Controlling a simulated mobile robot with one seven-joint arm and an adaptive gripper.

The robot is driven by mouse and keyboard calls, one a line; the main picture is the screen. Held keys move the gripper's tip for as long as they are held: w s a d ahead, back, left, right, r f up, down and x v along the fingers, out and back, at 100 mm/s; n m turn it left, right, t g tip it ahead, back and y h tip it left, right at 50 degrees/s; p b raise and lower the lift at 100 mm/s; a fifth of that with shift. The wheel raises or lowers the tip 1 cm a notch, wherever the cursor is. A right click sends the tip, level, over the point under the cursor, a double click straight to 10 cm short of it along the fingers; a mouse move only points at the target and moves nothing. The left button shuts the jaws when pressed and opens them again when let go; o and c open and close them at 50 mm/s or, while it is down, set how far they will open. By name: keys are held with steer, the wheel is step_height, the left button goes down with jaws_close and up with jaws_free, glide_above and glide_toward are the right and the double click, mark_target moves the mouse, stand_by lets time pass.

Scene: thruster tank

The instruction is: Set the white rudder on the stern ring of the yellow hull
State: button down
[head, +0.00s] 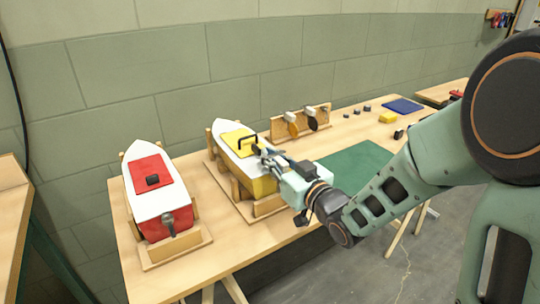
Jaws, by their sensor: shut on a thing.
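The yellow hull (262,187) rests in a wooden cradle at mid-table, with a white deck and a yellow hatch (237,138) bearing a black handle. Its stern faces my arm. My gripper (268,157) is shut at the stern end, over or beside the rear deck edge. The white rudder cannot be made out apart from the fingers; the held piece is mostly hidden and small. The stern ring is hidden behind my gripper. I cannot tell whether the held piece touches the hull.
A red hull (166,228) with a grey stern fitting stands in a cradle at left. A green mat (352,161) lies right of the yellow hull. Small blocks and a blue mat (403,106) lie farther right.

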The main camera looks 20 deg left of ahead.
steer(key=shift+f+b, duration=1.25)
steer(key=shift+b, duration=0.45)
stand_by(1.1)
steer(key=c, duration=1.9)
jaws_free()
steer(key=shift+r+p, duration=2.8)
steer(key=shift+r, duration=1.25)
